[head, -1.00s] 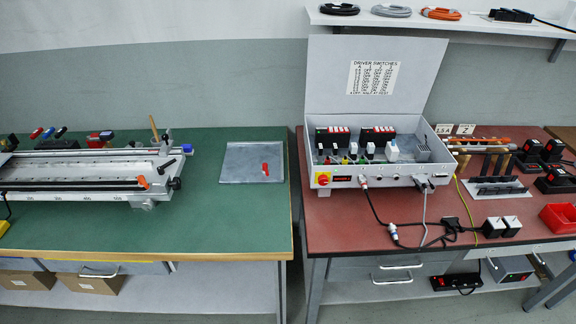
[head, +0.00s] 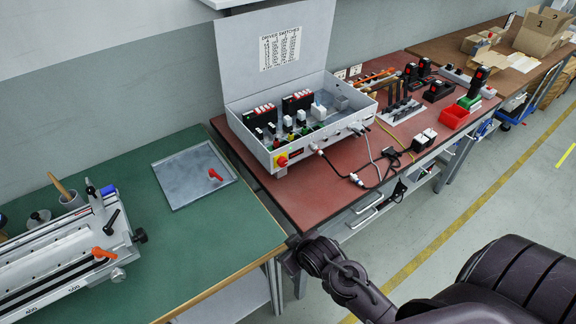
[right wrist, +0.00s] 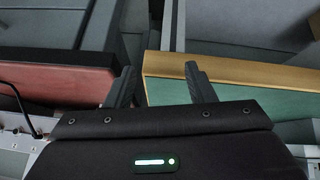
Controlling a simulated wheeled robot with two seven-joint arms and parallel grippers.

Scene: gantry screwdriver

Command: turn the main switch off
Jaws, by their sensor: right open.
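The main switch (head: 282,160), a red knob on a yellow plate, is on the front wall of the open grey control box (head: 262,158), at its left end. It is too small to read its position. My right gripper (head: 291,264) is at the front corner of the red bench, below and in front of the switch, well apart from it. In the right wrist view its two fingers (right wrist: 162,84) are spread with nothing between them. The switch does not show clearly in that view. My left gripper is not in view.
The red bench (head: 310,199) and the green bench (head: 140,241) stand side by side with a narrow gap. Cables (head: 340,174) hang from the box front. The raised lid (head: 245,62) stands behind. A metal plate with a red-handled part (head: 215,175) lies on the green bench.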

